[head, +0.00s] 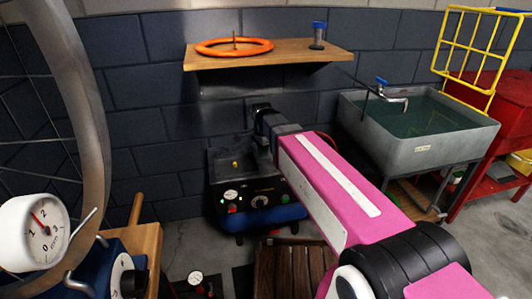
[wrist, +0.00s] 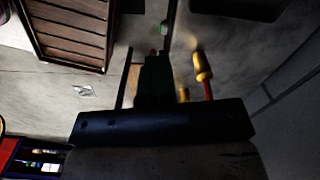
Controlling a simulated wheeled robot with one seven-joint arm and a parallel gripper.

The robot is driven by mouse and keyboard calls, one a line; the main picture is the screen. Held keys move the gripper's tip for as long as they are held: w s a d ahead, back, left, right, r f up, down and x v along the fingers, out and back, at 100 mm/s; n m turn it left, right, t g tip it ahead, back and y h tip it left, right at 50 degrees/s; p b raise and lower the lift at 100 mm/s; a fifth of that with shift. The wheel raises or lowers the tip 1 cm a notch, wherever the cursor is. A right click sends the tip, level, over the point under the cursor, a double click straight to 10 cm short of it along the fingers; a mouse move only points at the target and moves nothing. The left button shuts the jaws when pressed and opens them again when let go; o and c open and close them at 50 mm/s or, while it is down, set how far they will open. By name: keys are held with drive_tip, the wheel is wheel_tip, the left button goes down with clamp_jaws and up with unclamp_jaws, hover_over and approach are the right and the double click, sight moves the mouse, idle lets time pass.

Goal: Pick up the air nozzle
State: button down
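I cannot pick out the air nozzle with certainty. A small yellow piece (head: 235,163) shows in the recess on top of the blue and black compressor (head: 262,200) in the head view. My gripper (head: 262,112) is at the far end of my pink arm, near the wall above the compressor; its fingers are too dark and small to read. In the wrist view, my gripper (wrist: 152,75) is a dark shape. A yellow part on a red stem (wrist: 202,68) and a second yellow part (wrist: 183,94) show just right of it; I cannot tell whether they touch it.
A wooden shelf (head: 315,56) with an orange ring (head: 222,47) and a blue-topped cup (head: 318,35) is on the wall above. A grey sink (head: 430,148) stands right. A wheel (head: 92,120) and a white gauge (head: 35,232) are left. A slatted crate (head: 290,268) is in front.

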drive_tip(key=shift+w+d+r, duration=0.1)
drive_tip(key=shift+w, duration=0.05)
drive_tip(key=shift+c, duration=1.9)
unclamp_jaws()
drive_tip(key=shift+w, duration=0.15)
